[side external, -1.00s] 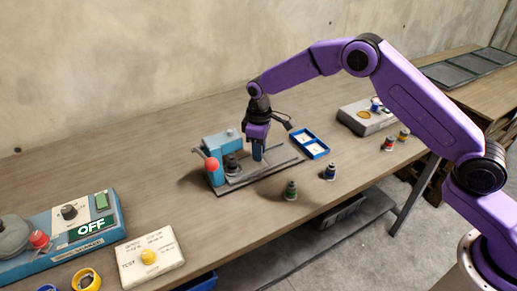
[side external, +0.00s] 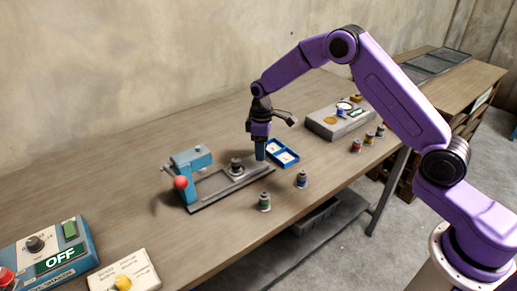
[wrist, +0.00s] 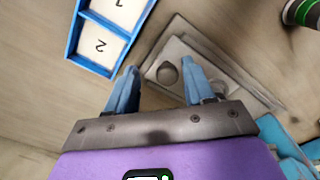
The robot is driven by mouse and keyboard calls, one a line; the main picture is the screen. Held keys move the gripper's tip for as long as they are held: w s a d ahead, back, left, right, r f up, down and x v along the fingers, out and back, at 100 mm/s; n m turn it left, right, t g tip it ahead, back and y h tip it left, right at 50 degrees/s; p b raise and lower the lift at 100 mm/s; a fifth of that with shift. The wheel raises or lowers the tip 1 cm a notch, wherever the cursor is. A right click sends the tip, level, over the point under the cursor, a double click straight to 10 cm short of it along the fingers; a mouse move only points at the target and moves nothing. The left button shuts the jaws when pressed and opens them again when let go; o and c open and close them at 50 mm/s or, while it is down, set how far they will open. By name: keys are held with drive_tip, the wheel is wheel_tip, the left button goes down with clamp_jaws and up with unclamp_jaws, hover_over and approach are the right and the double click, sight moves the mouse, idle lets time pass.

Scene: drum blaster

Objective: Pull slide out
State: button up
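The blue blasting machine (side external: 192,159) with a red ball knob (side external: 181,183) stands on the table in the side view. Its grey slide (side external: 236,173) carries a dark round holder (side external: 236,163) and sits out on the rails, clear of the blue head. My gripper (side external: 260,158) points down at the outer end of the slide. In the wrist view my gripper (wrist: 160,68) has its blue fingers apart. A grey rounded knob (wrist: 168,74) shows between the fingertips, with gaps at its sides. Whether a finger touches the slide is unclear.
A blue two-compartment tray (side external: 282,153) lies just right of my gripper. Green-banded (side external: 264,202) and blue-banded (side external: 302,179) spools stand in front. A grey box (side external: 338,121) is farther right. An OFF control box (side external: 45,255) is at lower left.

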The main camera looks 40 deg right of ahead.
drive_tip(key=shift+a, duration=0.25)
drive_tip(key=shift+r, duration=0.25)
wheel_tip(320, 180, up, 17)
idle(0.4)
drive_tip(key=shift+s, duration=0.1)
drive_tip(key=s+a+r+n, duration=0.1)
drive_tip(key=s+a, duration=0.2)
drive_tip(key=s, duration=0.7)
drive_tip(key=s+a+r+n, duration=0.1)
drive_tip(key=s+a, duration=0.1)
drive_tip(key=s, duration=0.8)
drive_tip(key=s+d+f, duration=0.2)
drive_tip(key=s+d, duration=0.2)
drive_tip(key=s, duration=0.6)
drive_tip(key=s+d+f+n, duration=0.1)
drive_tip(key=s+d+f, duration=0.1)
drive_tip(key=s, duration=0.9)
drive_tip(key=shift+s+d+f+n, duration=0.15)
drive_tip(key=shift+s+d+n, duration=0.15)
drive_tip(key=shift+d, duration=0.55)
